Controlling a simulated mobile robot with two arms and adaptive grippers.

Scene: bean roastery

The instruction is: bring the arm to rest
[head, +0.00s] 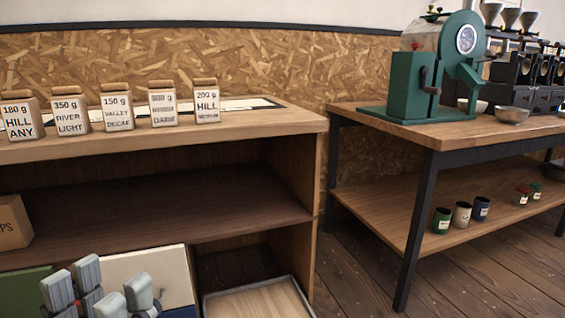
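My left gripper (100,290) is at the bottom left of the head view, in front of the lower part of the wooden shelf unit (312,165). Its pale grey finger pads stand apart with a gap between them, and I see nothing held there. Most of the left arm is below the picture edge. My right gripper and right arm do not show.
Several labelled bags (117,113) stand in a row on the shelf top. A cardboard box (12,222) sits on the middle shelf. A wooden tray (258,300) is low down. A green roaster (408,85) stands on the right table (440,133). Floor (360,262) between is clear.

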